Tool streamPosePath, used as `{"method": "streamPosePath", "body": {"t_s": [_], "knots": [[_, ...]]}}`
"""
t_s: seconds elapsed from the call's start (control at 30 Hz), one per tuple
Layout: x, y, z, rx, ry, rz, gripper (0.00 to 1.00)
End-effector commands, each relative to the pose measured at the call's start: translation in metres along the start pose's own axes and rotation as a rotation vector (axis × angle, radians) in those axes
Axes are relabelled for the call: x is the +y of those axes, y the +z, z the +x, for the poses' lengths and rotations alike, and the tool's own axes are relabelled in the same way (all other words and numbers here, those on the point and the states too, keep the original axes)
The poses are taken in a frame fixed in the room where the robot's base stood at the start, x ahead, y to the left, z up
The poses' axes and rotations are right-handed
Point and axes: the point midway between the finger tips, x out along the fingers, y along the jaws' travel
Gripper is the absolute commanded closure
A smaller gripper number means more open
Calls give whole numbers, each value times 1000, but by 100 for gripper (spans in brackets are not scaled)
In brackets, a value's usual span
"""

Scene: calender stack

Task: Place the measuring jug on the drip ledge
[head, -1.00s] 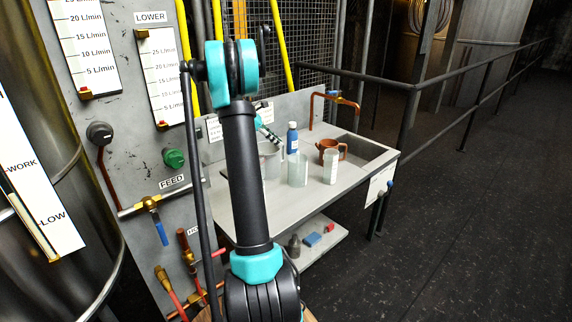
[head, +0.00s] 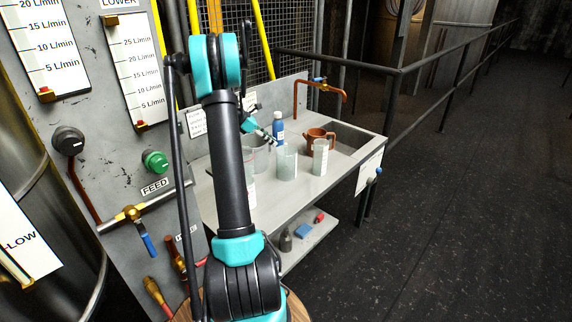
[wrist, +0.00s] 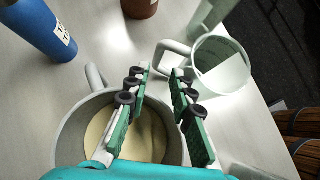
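A clear measuring jug (head: 288,163) stands upright on the grey bench, its handle pointing left. It also shows in the wrist view (wrist: 222,68), with the handle just beyond my fingertips. A grey-walled jug with a pale beige inside (wrist: 72,135) lies below my fingers in the wrist view; in the head view it is partly hidden behind my arm (head: 260,158). My gripper (wrist: 160,72) is open, with an empty gap between its green pads. In the head view my gripper (head: 272,140) hangs over the bench, left of the clear jug. I cannot tell which surface is the drip ledge.
A blue bottle (head: 279,130), a copper pot (head: 317,140) and a pale cylinder (head: 320,158) crowd the bench around the jugs. A sink basin (head: 352,138) with a copper tap (head: 330,86) is at the right. A railing runs behind it.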

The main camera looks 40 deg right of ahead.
Motion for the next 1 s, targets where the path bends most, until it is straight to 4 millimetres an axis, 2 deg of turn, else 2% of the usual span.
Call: {"method": "streamPosePath", "body": {"t_s": [0.1,0.37,0.7,0.93,1.0], "knots": [[1,0,14,0,1,1,77],[1,1,27,0,-1,1,77],[2,2,70,0,0,0,77],[2,2,71,0,1,0,77],[2,2,71,0,1,0,86]]}}
